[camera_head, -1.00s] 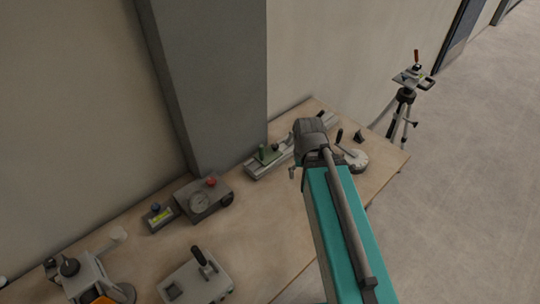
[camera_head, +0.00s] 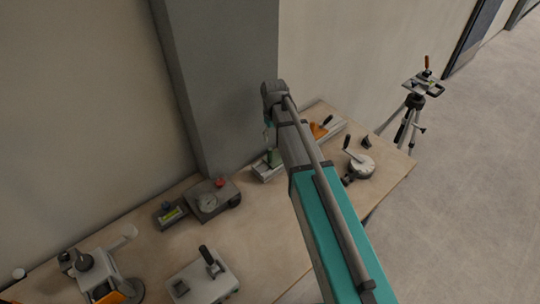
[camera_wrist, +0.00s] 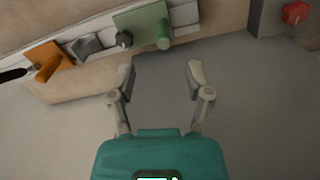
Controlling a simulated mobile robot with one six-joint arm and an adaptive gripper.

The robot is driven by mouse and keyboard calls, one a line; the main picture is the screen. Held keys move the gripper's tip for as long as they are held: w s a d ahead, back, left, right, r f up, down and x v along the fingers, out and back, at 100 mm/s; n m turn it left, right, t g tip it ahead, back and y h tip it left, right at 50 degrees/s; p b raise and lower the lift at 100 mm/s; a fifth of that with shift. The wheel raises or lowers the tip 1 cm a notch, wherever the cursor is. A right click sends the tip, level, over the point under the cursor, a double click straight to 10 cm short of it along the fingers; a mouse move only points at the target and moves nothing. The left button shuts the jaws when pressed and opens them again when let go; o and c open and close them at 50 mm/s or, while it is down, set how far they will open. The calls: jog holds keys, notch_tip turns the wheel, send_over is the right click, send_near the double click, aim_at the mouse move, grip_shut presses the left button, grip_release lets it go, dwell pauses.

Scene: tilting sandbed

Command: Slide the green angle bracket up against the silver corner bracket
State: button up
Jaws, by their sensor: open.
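The green angle bracket (camera_wrist: 140,20) sits on a pale rail (camera_wrist: 184,14) in the wrist view, with a green cylindrical post (camera_wrist: 163,36) on it. The silver corner bracket (camera_wrist: 85,46) appears as a grey angled piece left of it on the same rail, with a small gap and a dark knob (camera_wrist: 124,39) between. My gripper (camera_wrist: 160,73) is open and empty, its fingertips apart from the green bracket. In the head view the green bracket (camera_head: 274,157) shows beside my arm, which hides the silver bracket and most of my gripper.
An orange piece (camera_wrist: 50,58) with a handle is further left on the rail. A grey box with a red knob (camera_wrist: 295,13) stands to the right. In the head view, a round crank device (camera_head: 360,166) is right of my arm, and a grey pillar (camera_head: 225,80) stands behind the bench.

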aim_at(270, 157)
jog(key=shift+w+a+r, duration=0.15)
jog(key=shift+w+a, duration=0.45)
jog(key=shift+w, duration=0.15)
notch_tip(270, 157, down, 14)
jog(key=b, duration=1.3)
jog(key=shift+r+b, duration=0.1)
jog(key=shift+b, duration=0.3)
jog(key=shift+c, duration=0.3)
grip_shut()
